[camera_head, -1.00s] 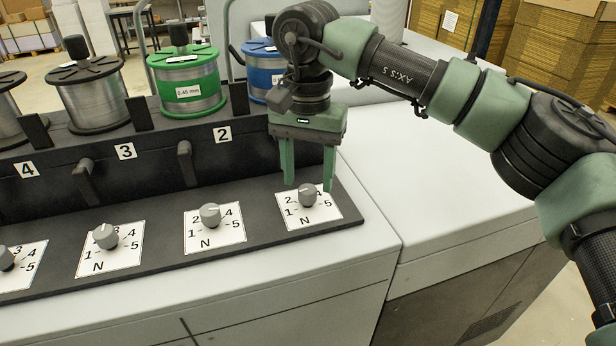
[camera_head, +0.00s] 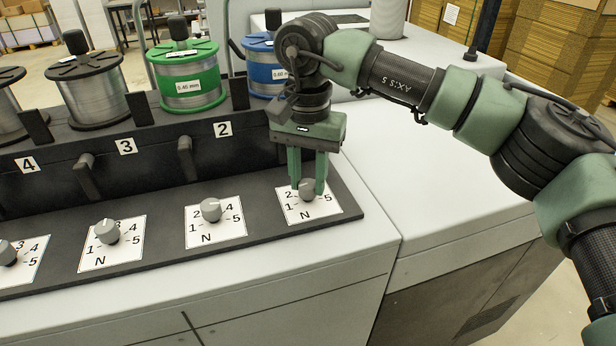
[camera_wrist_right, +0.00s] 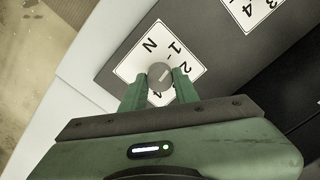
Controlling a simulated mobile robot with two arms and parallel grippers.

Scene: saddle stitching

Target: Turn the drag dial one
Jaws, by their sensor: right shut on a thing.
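The rightmost drag dial (camera_head: 307,189) is a grey knob on a white plate (camera_head: 326,211) marked with numbers and N. My right gripper (camera_head: 307,186) comes down from above and is shut on this dial, one green finger on each side. In the right wrist view the dial (camera_wrist_right: 160,75) sits between the fingertips, with a pale pointer line on its top. The gripper hides part of the plate's numbers in the head view. My left gripper is not in view.
Three more dials stand to the left, the nearest (camera_head: 211,209) beside the gripped one. Behind are black levers (camera_head: 186,158) and wire spools, one green (camera_head: 190,75) and one blue (camera_head: 263,62). The light machine top (camera_head: 430,170) to the right is clear.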

